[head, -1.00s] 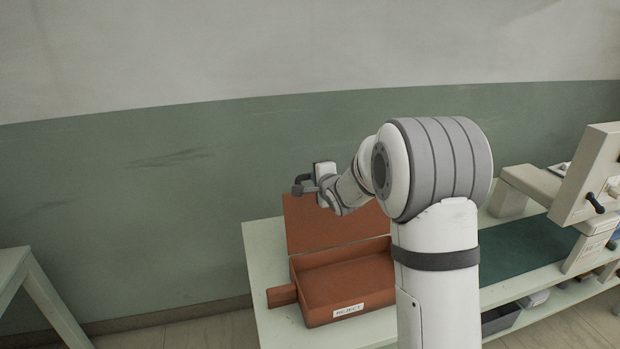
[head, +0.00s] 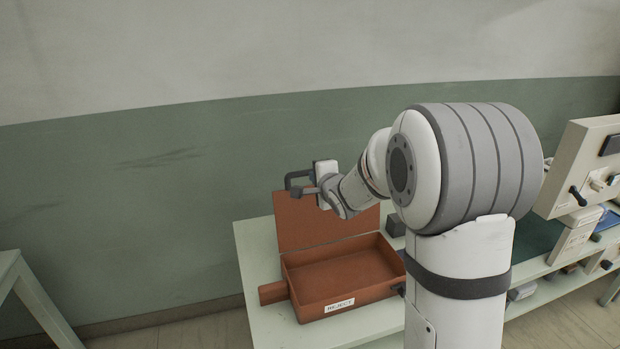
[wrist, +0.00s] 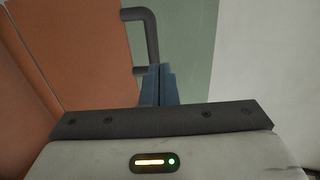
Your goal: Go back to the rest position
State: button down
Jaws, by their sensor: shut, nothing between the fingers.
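My gripper (head: 304,190) is at the upper left edge of the open lid of a brown-orange box marked REJECT (head: 340,283). In the wrist view its blue fingers (wrist: 159,85) are together and empty. A dark bent handle (wrist: 147,35) on the orange lid (wrist: 75,55) shows just beyond the fingertips. Whether they touch it I cannot tell. The lid stands upright at the back of the box, and the visible inside of the box is empty. My arm hides part of the area to the right.
The box stands on a pale green table (head: 262,318). To the right is a beige machine (head: 580,165) with a dark lever, above a shelf with small items. Another pale table (head: 12,272) is at the far left. A green and white wall is behind.

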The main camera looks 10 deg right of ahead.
jog(key=s+d+n+g+h, duration=0.2)
jog(key=s+d+n+g, duration=0.15)
jog(key=s, duration=0.75)
jog(key=s+d+n+g+h, duration=0.2)
jog(key=s+d+n, duration=0.15)
jog(key=s, duration=0.75)
jog(key=s+a+f+n+g, duration=0.1)
jog(key=s+n, duration=0.3)
jog(key=s, duration=0.4)
jog(key=s+a+f+n+g+y, duration=0.1)
jog(key=s+n+g, duration=0.3)
jog(key=s, duration=0.5)
jog(key=shift+s+a+f+n, duration=0.15)
jog(key=shift+s+f+n, duration=0.05)
jog(key=shift+f+n, duration=0.1)
